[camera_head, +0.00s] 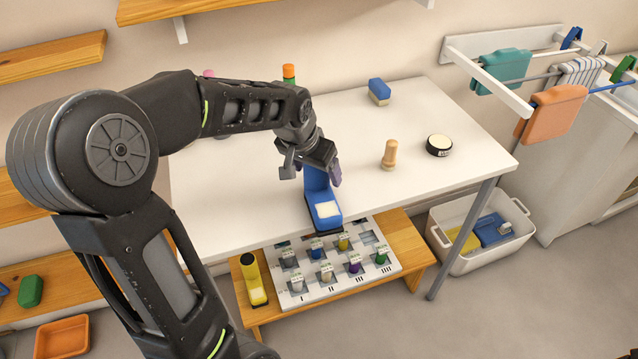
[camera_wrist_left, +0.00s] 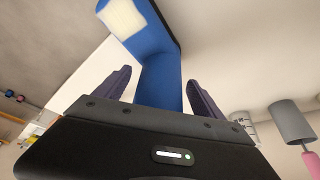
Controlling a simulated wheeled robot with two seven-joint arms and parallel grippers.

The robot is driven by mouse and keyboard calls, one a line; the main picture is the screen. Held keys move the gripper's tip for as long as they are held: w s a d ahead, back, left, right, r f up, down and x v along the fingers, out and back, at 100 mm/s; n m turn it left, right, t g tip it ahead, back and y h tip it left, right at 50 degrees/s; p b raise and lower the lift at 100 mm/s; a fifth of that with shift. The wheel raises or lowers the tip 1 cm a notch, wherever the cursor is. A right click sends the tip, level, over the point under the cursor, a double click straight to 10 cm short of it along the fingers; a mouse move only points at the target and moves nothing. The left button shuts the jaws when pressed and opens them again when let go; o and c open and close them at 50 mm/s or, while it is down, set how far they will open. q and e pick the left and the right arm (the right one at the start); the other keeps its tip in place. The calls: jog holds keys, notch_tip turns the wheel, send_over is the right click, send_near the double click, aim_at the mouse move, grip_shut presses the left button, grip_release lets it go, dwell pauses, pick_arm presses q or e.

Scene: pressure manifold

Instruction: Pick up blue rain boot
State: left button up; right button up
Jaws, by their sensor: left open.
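The blue rain boot (camera_head: 322,205) stands on the white table near its front edge, with a pale patch on its foot. My left gripper (camera_head: 313,168) is at the top of the boot's shaft, with its fingers pointing down. In the left wrist view the boot's blue shaft (camera_wrist_left: 160,82) lies between the two dark fingers of my left gripper (camera_wrist_left: 158,88). The fingers are open, with visible gaps to the shaft on both sides. The upper end of the shaft is hidden by the gripper. My right gripper is not in view.
On the white table (camera_head: 440,105) are a blue-and-tan block (camera_head: 379,91), a wooden peg-like object (camera_head: 389,155) and a round black tin (camera_head: 439,145). Below the front edge, a wooden bench (camera_head: 400,232) holds a numbered board (camera_head: 330,286) and a yellow boot (camera_head: 253,279).

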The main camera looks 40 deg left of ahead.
pick_arm(q)
jog(key=shift+c, duration=0.6)
grip_shut()
dwell(0.8)
